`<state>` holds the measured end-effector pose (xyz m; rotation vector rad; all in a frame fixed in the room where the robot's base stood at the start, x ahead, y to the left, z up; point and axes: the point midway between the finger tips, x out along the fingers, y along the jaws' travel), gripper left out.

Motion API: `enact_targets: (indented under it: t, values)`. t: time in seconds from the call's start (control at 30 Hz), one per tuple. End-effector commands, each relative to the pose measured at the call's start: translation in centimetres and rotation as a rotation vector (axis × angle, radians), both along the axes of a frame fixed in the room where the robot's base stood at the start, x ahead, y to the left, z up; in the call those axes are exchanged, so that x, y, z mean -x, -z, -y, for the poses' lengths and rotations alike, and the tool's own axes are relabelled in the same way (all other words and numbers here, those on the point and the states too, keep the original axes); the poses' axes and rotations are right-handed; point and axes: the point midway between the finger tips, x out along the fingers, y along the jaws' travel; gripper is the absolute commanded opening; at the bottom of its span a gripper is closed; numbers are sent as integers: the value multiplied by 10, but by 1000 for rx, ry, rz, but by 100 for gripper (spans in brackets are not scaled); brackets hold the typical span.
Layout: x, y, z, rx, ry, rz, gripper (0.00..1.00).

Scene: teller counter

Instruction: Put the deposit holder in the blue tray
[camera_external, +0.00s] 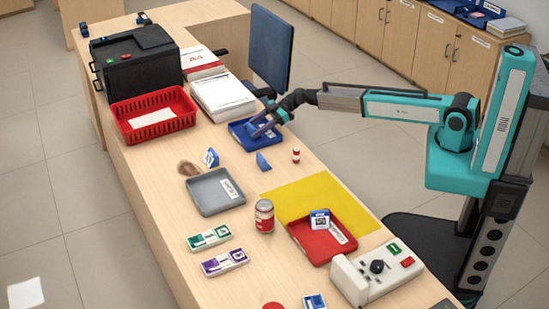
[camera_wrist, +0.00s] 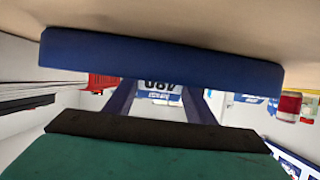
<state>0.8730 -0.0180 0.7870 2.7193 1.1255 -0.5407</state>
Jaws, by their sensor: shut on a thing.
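The blue tray (camera_external: 243,140) lies on the counter, right of the white binders. My gripper (camera_external: 262,130) is low at the tray, its fingers over the tray's inside. In the wrist view, my gripper (camera_wrist: 160,104) is shut on a small blue-and-white holder (camera_wrist: 160,88) with dark digits, seen between the two fingers. In the external view the held holder is hardly visible, and I cannot tell whether it touches the tray floor. Another blue-and-white holder (camera_external: 320,220) stands in the red tray (camera_external: 318,248). A third (camera_external: 211,158) stands behind the grey tray.
A blue wedge-shaped piece (camera_external: 263,161) and a small red-and-white bottle (camera_external: 296,155) stand near the blue tray. A red basket (camera_external: 152,121), white binders (camera_external: 222,98), grey tray (camera_external: 214,192), can (camera_external: 264,216) and yellow mat (camera_external: 320,200) occupy the counter. A chair (camera_external: 270,50) stands behind.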

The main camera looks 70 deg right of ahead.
Motion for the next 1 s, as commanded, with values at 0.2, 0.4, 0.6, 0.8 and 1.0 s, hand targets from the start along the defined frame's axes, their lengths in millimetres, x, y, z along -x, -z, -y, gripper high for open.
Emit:
enact_targets:
  t: [0.2, 0.4, 0.6, 0.8, 1.0]
  values:
    - [0, 0, 0, 0, 0, 0, 27]
    - [0, 3, 0, 1, 0, 1, 27]
    - [0, 3, 0, 1, 0, 1, 61]
    - [0, 3, 0, 0, 0, 0, 68]
    - [0, 2, 0, 0, 0, 0, 68]
